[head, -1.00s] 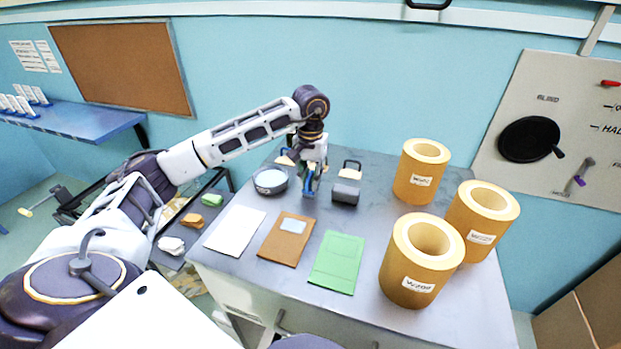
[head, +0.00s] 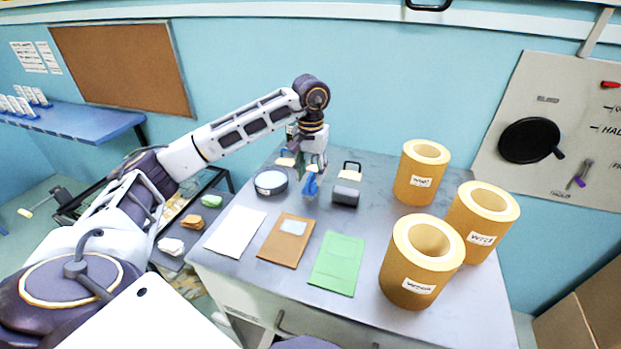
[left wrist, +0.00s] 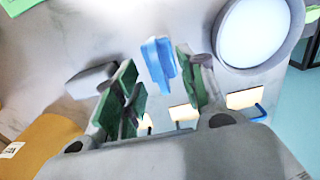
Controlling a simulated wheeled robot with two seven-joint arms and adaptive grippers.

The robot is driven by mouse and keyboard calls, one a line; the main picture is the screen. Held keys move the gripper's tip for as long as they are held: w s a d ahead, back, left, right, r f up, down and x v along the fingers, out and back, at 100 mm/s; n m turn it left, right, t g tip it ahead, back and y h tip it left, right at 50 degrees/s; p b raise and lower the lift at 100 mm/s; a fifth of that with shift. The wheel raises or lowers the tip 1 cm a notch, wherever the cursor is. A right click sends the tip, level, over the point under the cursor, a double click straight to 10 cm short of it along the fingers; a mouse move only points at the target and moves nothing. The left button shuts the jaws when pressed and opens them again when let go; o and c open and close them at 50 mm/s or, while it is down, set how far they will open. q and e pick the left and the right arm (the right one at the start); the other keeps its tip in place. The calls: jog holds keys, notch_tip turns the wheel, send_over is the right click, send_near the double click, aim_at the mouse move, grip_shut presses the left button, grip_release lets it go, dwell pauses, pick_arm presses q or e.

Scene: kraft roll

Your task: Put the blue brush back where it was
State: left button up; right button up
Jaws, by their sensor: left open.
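The blue brush (head: 311,185) is on the grey table between a round dish and a dark grey block. In the left wrist view the blue brush (left wrist: 159,64) shows beyond and between the green finger pads, with gaps on both sides. My left gripper (head: 310,163) is open just above and behind the brush, and its pads look clear of it. The open fingers also show in the left wrist view (left wrist: 156,80). The brush's far end is partly hidden by the gripper in the head view. My right gripper is not in view.
The round dish (head: 271,182) and the grey block (head: 345,196) flank the brush closely. White (head: 235,230), brown (head: 280,247) and green (head: 338,262) sheets lie in front. Several large kraft rolls (head: 408,275) stand at the right. Pale tags with dark hooks are behind the brush.

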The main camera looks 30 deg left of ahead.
aim_at(311, 177)
pick_arm(q)
notch_tip(311, 177, up, 10)
jog(key=shift+f, duration=0.25)
dwell(0.4)
